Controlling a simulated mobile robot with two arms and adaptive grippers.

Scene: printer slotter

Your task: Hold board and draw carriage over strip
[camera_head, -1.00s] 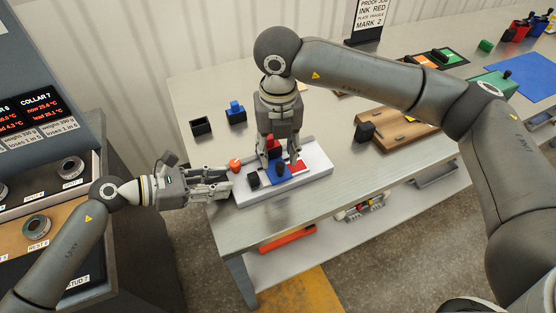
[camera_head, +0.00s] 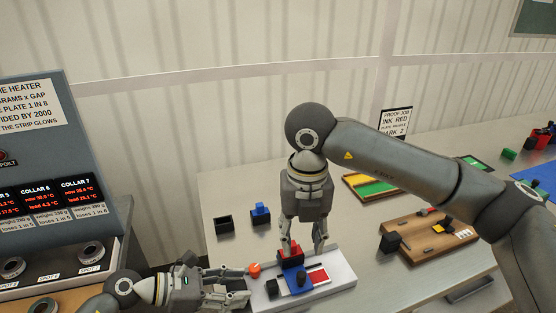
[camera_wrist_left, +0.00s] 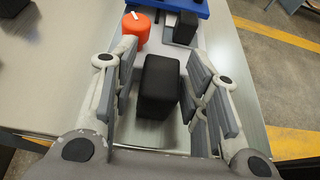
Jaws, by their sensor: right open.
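The white board (camera_head: 340,290) lies on the bench near its front edge, with a red strip (camera_head: 318,276) on top. The blue carriage (camera_head: 293,283) with a black knob (camera_head: 301,279) sits on the board left of the strip. A red block (camera_head: 291,258) stands behind the carriage. My left gripper (camera_head: 248,284) is at the board's left end. In the left wrist view, its open fingers stand either side of a black block (camera_wrist_left: 159,85), with gaps on both sides. My right gripper (camera_head: 304,249) points down, open, above the board's back edge by the red block; whether it touches anything is unclear.
An orange-red knob (camera_head: 255,270) and a small black block (camera_head: 272,288) are close to my left gripper. A wooden board (camera_head: 430,238) lies to the right. The heater stands at the left.

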